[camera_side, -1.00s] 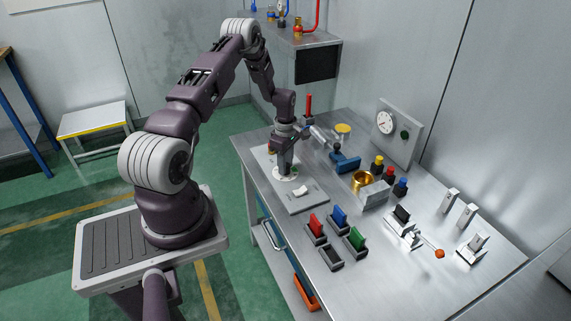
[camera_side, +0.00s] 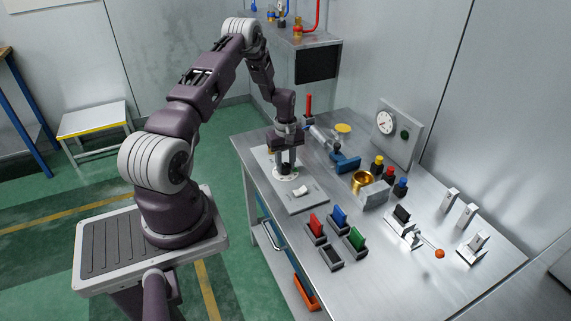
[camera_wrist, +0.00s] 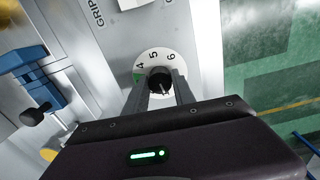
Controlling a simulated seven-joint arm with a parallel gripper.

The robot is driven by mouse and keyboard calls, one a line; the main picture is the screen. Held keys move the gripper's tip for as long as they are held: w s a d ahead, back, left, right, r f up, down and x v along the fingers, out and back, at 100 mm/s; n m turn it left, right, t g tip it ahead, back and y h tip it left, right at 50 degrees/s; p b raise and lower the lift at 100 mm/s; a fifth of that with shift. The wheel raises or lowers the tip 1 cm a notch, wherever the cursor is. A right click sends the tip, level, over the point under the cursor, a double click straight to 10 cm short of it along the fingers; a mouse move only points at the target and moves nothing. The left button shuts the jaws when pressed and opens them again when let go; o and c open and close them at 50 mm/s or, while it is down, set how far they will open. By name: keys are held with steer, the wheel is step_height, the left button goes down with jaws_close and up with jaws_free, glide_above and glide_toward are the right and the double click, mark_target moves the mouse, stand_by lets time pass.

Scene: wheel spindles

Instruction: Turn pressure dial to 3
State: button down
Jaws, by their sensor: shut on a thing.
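The pressure dial (camera_side: 285,178) is a white disc on the grey panel (camera_side: 309,205) at the table's left side. In the wrist view its face (camera_wrist: 151,56) shows the numbers 4, 5 and 6, with a green mark by the 4. The rest of the scale, including any 3, is hidden. A black knob (camera_wrist: 160,80) with a light pointer line stands at its centre. My gripper (camera_side: 286,168) points straight down over the dial. Its two fingers (camera_wrist: 160,88) are shut on the knob, one on each side.
A white rocker switch (camera_side: 301,190) sits on the same panel, close to the dial. A blue vise-like clamp (camera_side: 346,164) and a brass cup (camera_side: 362,181) stand to the right. Coloured blocks in dark holders (camera_side: 338,217) lie in front. The table's left edge is close to the panel.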

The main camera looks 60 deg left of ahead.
mark_target(285, 165)
steer(key=m, duration=0.5)
steer(key=shift+m, duration=0.3)
steer(key=m, duration=1.3)
steer(key=shift+m, duration=0.3)
steer(key=c, duration=1.1)
jaws_free()
steer(key=shift+o, duration=0.2)
step_height(285, 165, up, 7)
steer(key=shift+r, duration=0.1)
